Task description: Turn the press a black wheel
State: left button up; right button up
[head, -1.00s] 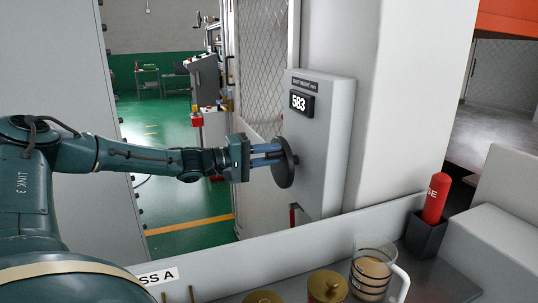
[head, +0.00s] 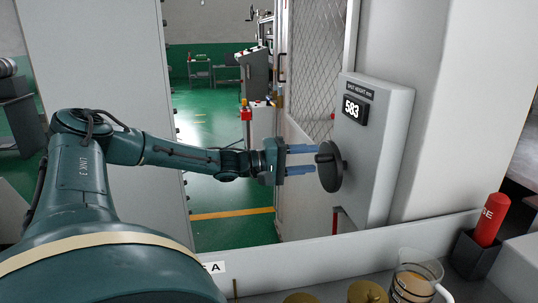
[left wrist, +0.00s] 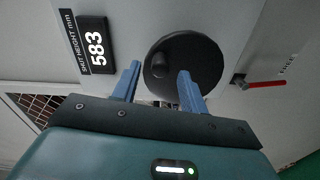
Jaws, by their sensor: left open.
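The black wheel (head: 331,180) is a round disc on the front of the grey press box (head: 390,150), with a small knob on its face. A display (head: 353,108) above it reads 583. My left gripper (head: 315,159) is open and empty. Its two blue fingers point at the wheel, apart from each other, with the tips close to the wheel's face near the knob. In the left wrist view the wheel (left wrist: 203,68) lies beyond the fingertips, and the knob (left wrist: 160,66) shows between them. Whether a finger touches it I cannot tell. My right gripper is not in view.
A red lever (left wrist: 266,84) beside a "FREE" label sits near the wheel. Below stand a glass mug (head: 415,275), brass-coloured lids (head: 366,292) and a red cylinder (head: 489,220) in a dark holder. A mesh guard (head: 317,80) stands behind my gripper.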

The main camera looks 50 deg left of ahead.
pick_arm(q)
jog(key=shift+s+a+r+p, duration=0.2)
jog(key=shift+s+p, duration=0.1)
jog(key=shift+s, duration=0.05)
jog(key=shift+s+a+r+p, duration=0.15)
jog(key=shift+s+a+p, duration=0.05)
jog(key=shift+s+p, duration=0.15)
jog(key=v, duration=0.8)
jog(key=shift+f+b, duration=0.25)
jog(key=shift+b, duration=0.05)
jog(key=shift+s, duration=0.15)
